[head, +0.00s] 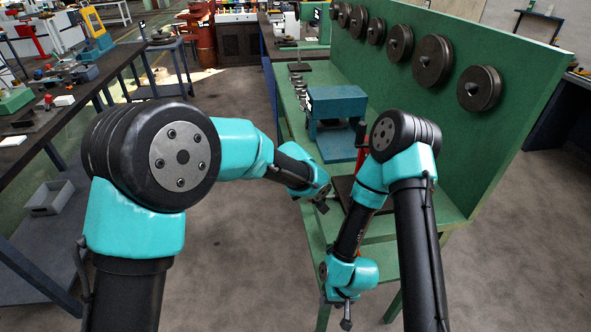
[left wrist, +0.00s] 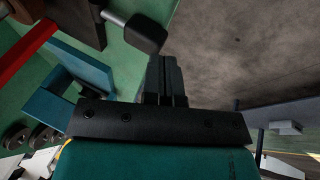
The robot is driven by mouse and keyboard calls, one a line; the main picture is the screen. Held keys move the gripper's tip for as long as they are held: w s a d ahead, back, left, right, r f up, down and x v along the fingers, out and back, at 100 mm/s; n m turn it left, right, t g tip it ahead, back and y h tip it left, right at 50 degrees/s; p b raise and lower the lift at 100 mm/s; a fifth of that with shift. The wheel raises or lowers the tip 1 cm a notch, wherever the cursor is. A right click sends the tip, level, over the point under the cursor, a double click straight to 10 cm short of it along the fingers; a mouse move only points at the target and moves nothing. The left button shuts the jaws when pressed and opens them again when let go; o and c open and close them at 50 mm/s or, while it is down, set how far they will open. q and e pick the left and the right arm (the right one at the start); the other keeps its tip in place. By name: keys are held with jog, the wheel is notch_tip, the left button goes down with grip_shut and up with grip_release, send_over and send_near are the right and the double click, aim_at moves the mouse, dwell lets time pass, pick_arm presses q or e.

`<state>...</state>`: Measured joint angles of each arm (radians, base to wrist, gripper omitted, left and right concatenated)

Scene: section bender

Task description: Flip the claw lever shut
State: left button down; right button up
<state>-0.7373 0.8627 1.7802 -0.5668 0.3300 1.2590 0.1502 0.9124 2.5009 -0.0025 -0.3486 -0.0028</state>
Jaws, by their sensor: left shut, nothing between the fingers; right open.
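In the left wrist view a short lever with a black block-shaped knob (left wrist: 146,34) sticks out from a dark brown body (left wrist: 75,15); it looks like the claw lever, but I cannot be sure. My left gripper (left wrist: 168,75) is shut and empty, its fingertips close to the knob; I cannot tell whether they touch. In the head view the left gripper (head: 322,200) is at the green bench's left edge, beside a dark plate (head: 345,188). The lever is not clear there. My right gripper (head: 345,312) is open and empty, low at the bench's near end.
A blue machine (head: 337,104) stands on the green bench (head: 302,122) behind the plate. An upright red bar (head: 362,140) is beside my right arm. Dark round discs (head: 433,60) hang on the green back panel (head: 510,110). Open floor (head: 240,250) lies left of the bench.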

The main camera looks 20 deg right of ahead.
pick_arm(q)
jog(key=a+v, duration=0.1)
jog(key=v, duration=0.8)
jog(key=a+f+v, duration=0.1)
jog(key=a+v, duration=0.1)
jog(key=v, duration=0.7)
jog(key=shift+a, duration=0.3)
jog(key=a+f+g, duration=0.1)
jog(key=a+f, duration=0.8)
jog(key=f, duration=0.4)
jog(key=a+f+g, duration=0.1)
jog(key=a+f, duration=0.8)
jog(key=f, duration=0.4)
jog(key=s+a+f+n, duration=0.1)
jog(key=s+a+f, duration=1.5)
jog(key=s, duration=0.1)
jog(key=shift+f, duration=0.2)
jog(key=shift+s, duration=0.1)
